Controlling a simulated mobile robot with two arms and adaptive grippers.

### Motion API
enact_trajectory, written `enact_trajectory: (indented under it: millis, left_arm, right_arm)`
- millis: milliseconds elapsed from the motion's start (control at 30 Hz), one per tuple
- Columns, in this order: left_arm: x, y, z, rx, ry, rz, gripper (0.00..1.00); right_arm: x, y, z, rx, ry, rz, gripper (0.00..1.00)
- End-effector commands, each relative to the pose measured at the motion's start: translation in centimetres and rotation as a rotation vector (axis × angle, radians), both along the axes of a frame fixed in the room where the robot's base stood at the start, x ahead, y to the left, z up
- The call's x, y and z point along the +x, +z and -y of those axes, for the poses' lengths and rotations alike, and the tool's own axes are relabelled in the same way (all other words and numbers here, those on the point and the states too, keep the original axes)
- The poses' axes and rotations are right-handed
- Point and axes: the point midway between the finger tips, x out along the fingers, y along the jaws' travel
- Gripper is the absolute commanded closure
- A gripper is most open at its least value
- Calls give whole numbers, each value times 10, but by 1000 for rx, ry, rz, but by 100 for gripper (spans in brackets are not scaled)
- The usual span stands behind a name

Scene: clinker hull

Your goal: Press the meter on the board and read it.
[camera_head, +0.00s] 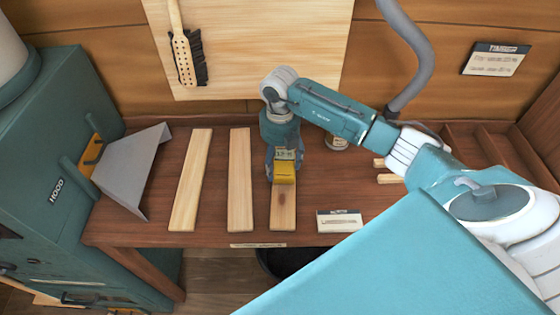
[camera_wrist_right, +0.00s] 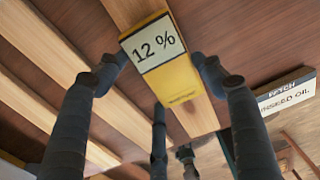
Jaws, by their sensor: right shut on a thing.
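The yellow meter (camera_head: 285,174) is in my right gripper (camera_head: 284,165), over the upper part of the rightmost of three pale boards (camera_head: 283,208). In the right wrist view the meter (camera_wrist_right: 172,82) sits between the dark fingers (camera_wrist_right: 160,75), and its white display reads "12 %". The board (camera_wrist_right: 196,118) runs beneath it. The meter's far end is hidden, so I cannot tell whether it touches the wood. The other two boards, the middle one (camera_head: 240,180) and the left one (camera_head: 190,180), lie to the left. My left gripper is not in view.
The boards lie on a brown bench (camera_head: 330,185). A small card (camera_head: 340,221) stands right of the measured board; in the wrist view the card (camera_wrist_right: 286,92) reads "linseed oil". A grey metal chute (camera_head: 128,172) from a green cabinet (camera_head: 60,140) is at left. A notice (camera_head: 496,59) hangs at right.

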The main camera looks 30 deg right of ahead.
Motion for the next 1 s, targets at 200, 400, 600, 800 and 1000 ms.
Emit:
enact_trajectory:
  millis: [200,400,600,800,1000]
  left_arm:
    - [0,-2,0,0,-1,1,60]
    - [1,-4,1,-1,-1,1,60]
    - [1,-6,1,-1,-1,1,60]
    - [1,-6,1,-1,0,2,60]
    - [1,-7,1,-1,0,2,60]
  right_arm:
    - [0,-3,0,-1,0,1,63]
    - [0,-5,0,-1,0,1,63]
    - [0,-7,0,-1,0,1,63]
    - [0,-8,0,-1,0,1,63]
    - [0,-9,0,0,0,0,63]
